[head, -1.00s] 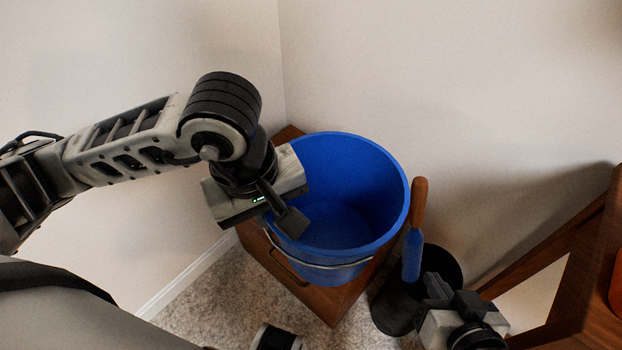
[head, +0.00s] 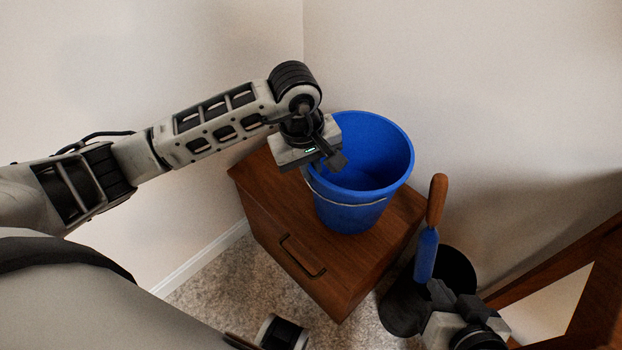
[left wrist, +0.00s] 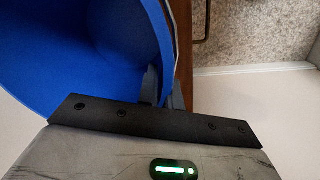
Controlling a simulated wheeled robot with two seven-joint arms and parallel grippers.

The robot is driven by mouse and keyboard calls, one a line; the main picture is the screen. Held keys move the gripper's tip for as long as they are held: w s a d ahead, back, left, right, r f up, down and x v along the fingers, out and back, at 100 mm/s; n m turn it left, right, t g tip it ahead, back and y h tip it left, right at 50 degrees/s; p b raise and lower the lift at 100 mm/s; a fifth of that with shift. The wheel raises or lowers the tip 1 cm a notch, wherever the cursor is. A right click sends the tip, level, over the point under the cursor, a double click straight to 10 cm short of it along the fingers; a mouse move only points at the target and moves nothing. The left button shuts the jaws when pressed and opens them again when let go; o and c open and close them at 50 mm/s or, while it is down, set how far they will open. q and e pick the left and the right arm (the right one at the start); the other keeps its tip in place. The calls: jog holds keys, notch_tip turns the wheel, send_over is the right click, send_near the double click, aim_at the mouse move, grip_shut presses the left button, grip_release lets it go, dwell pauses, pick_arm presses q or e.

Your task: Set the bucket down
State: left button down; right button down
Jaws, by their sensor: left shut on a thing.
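The blue bucket (head: 358,205) is upright over the wooden cabinet (head: 270,215) in the corner, near the cabinet's back right. Its base appears to be at the cabinet top, but I cannot tell whether it is touching. My left gripper (head: 330,160) is shut on the bucket's near left rim, with one finger inside the wall. In the left wrist view the bucket (left wrist: 75,60) fills the left side and its wall runs between the fingers (left wrist: 160,90). My right gripper (head: 440,292) is low at the right, near a black bin; its jaw opening is unclear.
The black bin (head: 400,305) stands on the carpet right of the cabinet. A blue trowel with a wooden handle (head: 436,200) stands upright at the bin. Wooden furniture (head: 590,300) is at the right edge. The cabinet top's left part is bare. Walls close in behind.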

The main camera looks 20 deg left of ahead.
pick_arm(q)
notch_tip(320, 180, down, 3)
jog(key=shift+r, duration=0.15)
pick_arm(e)
jog(key=shift+w+a+f, duration=0.1)
jog(key=shift+a+f, duration=0.1)
jog(key=shift+f, duration=0.3)
pick_arm(q)
jog(key=shift+f+b, duration=0.2)
jog(key=shift+b, duration=0.15)
pick_arm(e)
jog(key=shift+f, duration=0.25)
pick_arm(q)
jog(key=c, duration=1.6)
grip_release()
